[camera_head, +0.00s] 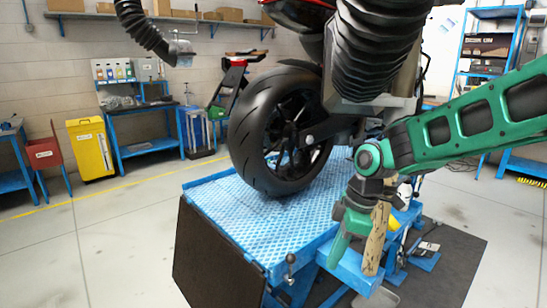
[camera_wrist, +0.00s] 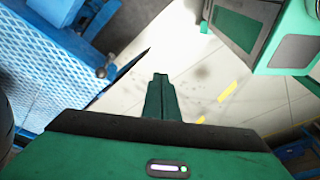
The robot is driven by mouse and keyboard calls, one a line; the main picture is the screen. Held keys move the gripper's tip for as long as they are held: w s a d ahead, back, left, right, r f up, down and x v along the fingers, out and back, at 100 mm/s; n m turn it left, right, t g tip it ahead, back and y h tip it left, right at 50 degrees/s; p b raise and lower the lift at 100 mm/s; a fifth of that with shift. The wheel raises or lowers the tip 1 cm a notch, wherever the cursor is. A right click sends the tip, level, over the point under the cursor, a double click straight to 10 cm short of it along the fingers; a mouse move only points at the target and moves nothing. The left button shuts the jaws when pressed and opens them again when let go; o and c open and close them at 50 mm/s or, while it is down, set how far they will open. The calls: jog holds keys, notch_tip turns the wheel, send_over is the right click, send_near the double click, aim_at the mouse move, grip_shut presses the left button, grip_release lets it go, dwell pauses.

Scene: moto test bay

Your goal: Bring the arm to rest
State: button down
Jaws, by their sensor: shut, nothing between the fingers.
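My gripper (camera_head: 336,254) hangs from my green arm, which reaches in from the right in the head view. It is in front of the right edge of the blue lift table (camera_head: 215,199), pointing down. In the wrist view its green fingers (camera_wrist: 160,82) are together, with nothing seen between them. A worn tan piece (camera_head: 376,240) shows just right of the fingers in the head view; I cannot tell what it belongs to.
A motorcycle's rear wheel (camera_head: 264,135) stands on the lift table, close left of my arm. A blue side tray (camera_head: 350,272) lies below my gripper. A yellow cabinet (camera_head: 90,150) and blue benches line the back wall. Open floor (camera_head: 125,240) lies at left.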

jog(key=s+d+r+m+t+h, duration=0.15)
jog(key=s+d+m, duration=0.25)
jog(key=d+m, duration=0.4)
jog(key=s+d+r+m+t+h, duration=0.1)
jog(key=s+d+r+m+t, duration=0.15)
jog(key=d+m, duration=0.5)
jog(key=s+d+f+m+g, duration=0.1)
jog(key=s+d+m+g, duration=0.1)
jog(key=s+d, duration=0.3)
jog(key=s+d+f+m+g, duration=0.1)
jog(key=s+d+m, duration=0.4)
jog(key=s, duration=0.7)
jog(key=shift+s+d+f+g, duration=0.15)
jog(key=shift+d+f+g, duration=0.15)
jog(key=shift+g, duration=0.3)
jog(key=shift+w+f, duration=0.2)
jog(key=shift+w, duration=0.45)
